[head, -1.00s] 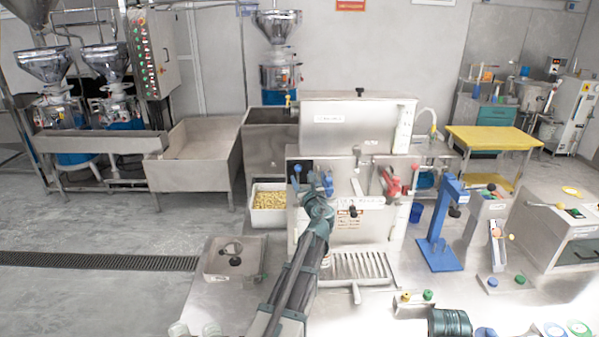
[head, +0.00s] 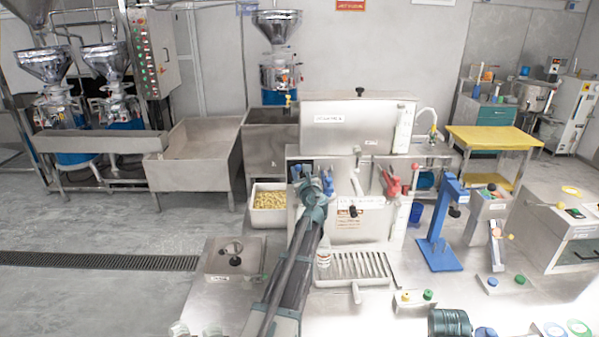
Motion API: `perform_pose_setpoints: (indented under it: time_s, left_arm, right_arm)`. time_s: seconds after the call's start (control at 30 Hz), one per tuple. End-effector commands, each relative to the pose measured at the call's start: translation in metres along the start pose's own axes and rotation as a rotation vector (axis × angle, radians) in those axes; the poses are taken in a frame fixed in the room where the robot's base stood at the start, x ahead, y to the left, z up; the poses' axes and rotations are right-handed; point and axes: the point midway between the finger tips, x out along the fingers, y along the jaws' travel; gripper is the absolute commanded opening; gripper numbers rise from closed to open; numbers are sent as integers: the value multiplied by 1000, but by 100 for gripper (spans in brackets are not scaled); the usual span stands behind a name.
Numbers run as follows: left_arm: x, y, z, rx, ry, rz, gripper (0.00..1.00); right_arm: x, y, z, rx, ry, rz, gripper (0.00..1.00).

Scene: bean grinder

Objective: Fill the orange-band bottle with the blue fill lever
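The blue fill lever (head: 327,184) is on the left of the front of the steel filling machine (head: 358,226). My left gripper (head: 314,194) is at the blue lever and overlaps its lower left part. Whether its fingers are open or shut on the lever is too small to tell. A small whitish bottle (head: 323,254) stands upright at the left end of the slotted drip tray (head: 377,267), below the blue lever and just right of my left arm. Its band is too small to make out clearly. My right gripper is not in view.
A red lever (head: 391,184) is on the machine's right side. A steel box with a black knob (head: 233,259) stands left of my arm.

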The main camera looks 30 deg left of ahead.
Motion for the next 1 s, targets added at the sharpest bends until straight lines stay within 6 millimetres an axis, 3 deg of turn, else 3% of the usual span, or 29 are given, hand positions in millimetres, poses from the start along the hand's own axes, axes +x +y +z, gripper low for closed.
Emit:
perform_pose_setpoints:
  time_s: [0.03,0.13,1.0]
  left_arm:
    - [0,0,0,0,0,0,17]
    - [0,0,0,0,0,0,0]
    - [0,0,0,0,0,0,0]
  right_arm:
    - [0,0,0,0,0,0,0]
    - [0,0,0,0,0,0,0]
    - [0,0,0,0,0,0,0]
